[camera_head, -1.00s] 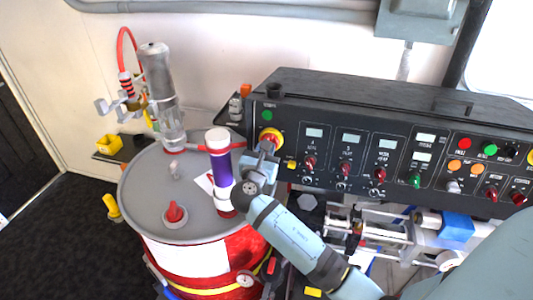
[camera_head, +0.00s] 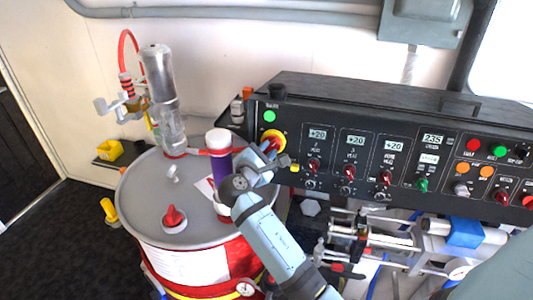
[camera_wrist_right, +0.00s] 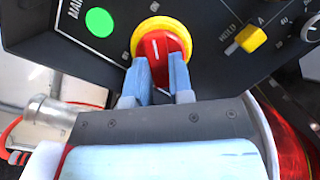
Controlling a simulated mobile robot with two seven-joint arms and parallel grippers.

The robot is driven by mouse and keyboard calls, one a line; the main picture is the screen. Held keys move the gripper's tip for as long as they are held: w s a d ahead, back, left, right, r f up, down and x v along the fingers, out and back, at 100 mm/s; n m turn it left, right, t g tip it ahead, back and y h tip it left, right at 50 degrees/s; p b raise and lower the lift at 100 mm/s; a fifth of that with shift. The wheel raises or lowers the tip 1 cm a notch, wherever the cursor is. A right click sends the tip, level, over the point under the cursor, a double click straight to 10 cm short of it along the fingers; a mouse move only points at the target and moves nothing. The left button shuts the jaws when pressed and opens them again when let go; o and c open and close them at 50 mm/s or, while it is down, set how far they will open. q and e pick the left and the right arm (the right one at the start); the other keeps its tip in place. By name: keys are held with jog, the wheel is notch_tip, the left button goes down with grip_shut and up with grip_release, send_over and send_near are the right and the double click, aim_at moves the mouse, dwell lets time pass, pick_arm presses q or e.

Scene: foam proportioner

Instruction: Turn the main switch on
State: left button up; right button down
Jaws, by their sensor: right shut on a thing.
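The main switch (camera_wrist_right: 160,45) is a red rotary knob on a yellow round base, at the left end of the black control panel. My right gripper (camera_wrist_right: 160,82) is shut on the red knob, with one blue-grey finger on each side. In the head view the right gripper (camera_head: 267,150) reaches the panel from below. The white mark on the knob points nearly up in the wrist view. A green round light (camera_wrist_right: 99,22) beside it is bright. My left gripper is not in view.
The panel's displays (camera_head: 318,133) are lit and show digits. A grey-lidded red drum (camera_head: 150,205) with a purple-and-white cylinder (camera_head: 219,165) stands close left of my right arm. A yellow selector (camera_wrist_right: 251,39) sits right of the switch. Pipes and valves lie below the panel.

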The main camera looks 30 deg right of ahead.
dwell(0.5)
jog(key=c, duration=1)
grip_release()
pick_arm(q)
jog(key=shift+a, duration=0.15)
